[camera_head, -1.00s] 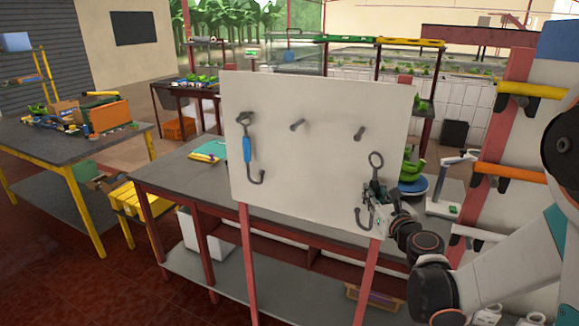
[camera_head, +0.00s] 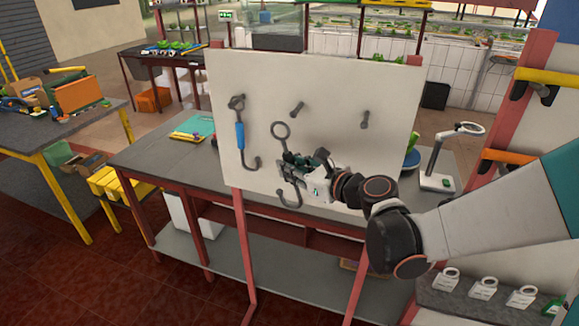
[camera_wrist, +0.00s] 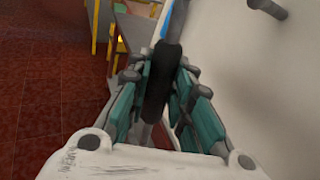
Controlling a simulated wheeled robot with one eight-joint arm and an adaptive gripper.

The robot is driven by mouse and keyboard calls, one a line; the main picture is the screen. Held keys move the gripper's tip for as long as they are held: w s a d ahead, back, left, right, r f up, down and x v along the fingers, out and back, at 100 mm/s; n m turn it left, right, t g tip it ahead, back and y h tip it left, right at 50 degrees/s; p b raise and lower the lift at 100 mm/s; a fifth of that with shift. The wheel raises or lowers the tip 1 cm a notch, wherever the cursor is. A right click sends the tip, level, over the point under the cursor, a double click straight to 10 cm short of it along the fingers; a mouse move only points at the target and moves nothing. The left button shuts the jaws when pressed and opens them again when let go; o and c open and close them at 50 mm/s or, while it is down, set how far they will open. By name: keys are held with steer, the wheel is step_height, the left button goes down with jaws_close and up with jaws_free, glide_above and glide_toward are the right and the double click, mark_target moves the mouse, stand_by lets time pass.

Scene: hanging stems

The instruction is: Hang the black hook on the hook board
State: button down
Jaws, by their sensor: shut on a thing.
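My gripper (camera_head: 297,171) is shut on the black hook, which hangs upright in front of the white hook board (camera_head: 330,75). The hook's ring (camera_head: 281,130) shows above my gripper and its curved end (camera_head: 290,203) below. The ring is below and slightly left of the empty middle peg (camera_head: 298,108), apart from it in the picture. The right peg (camera_head: 366,119) is empty too. A blue-handled hook (camera_head: 240,140) hangs at the board's left. In the wrist view, the black handle (camera_wrist: 160,80) sits between my gripper's fingers (camera_wrist: 158,100).
A grey-topped table (camera_head: 150,158) with red legs stands behind the board. A white stand (camera_head: 438,180) is at its right. A yellow-legged table (camera_head: 60,140) stands at the left. The board's face right of my gripper is clear.

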steer(key=w, duration=0.1)
steer(key=w+d, duration=0.1)
steer(key=w, duration=0.1)
steer(key=w+d, duration=0.1)
steer(key=w, duration=0.1)
steer(key=shift+w, duration=0.15)
stand_by(0.3)
steer(key=shift+w+d+b, duration=0.2)
steer(key=shift+w+d, duration=0.2)
steer(key=shift+w, duration=0.7)
steer(key=shift+w+d+b, duration=0.25)
steer(key=shift+w+d, duration=0.1)
steer(key=shift+w, duration=0.7)
steer(key=shift+w+d+b, duration=0.2)
steer(key=shift+w+d, duration=0.2)
steer(key=shift+w, duration=0.7)
stand_by(3.3)
